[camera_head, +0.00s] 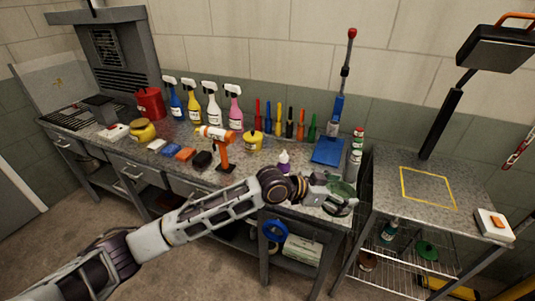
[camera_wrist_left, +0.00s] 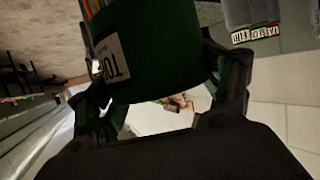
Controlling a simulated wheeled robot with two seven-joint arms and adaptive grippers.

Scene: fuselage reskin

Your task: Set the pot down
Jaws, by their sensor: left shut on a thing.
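A dark green pot (camera_head: 343,188) is at the front right corner of the grey speckled workbench (camera_head: 303,178) in the head view. My left gripper (camera_head: 341,202) is shut on it, with the fingers around its sides. In the left wrist view the green pot (camera_wrist_left: 160,50) fills the upper middle, with a pale label partly showing "TO" and a multicoloured strip at its upper left. My left gripper's fingers (camera_wrist_left: 165,90) lie on either side of it. I cannot tell whether the pot touches the bench top. My right gripper is not in view.
A gap separates this bench from the right table (camera_head: 418,205), which has a bare yellow-outlined square.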

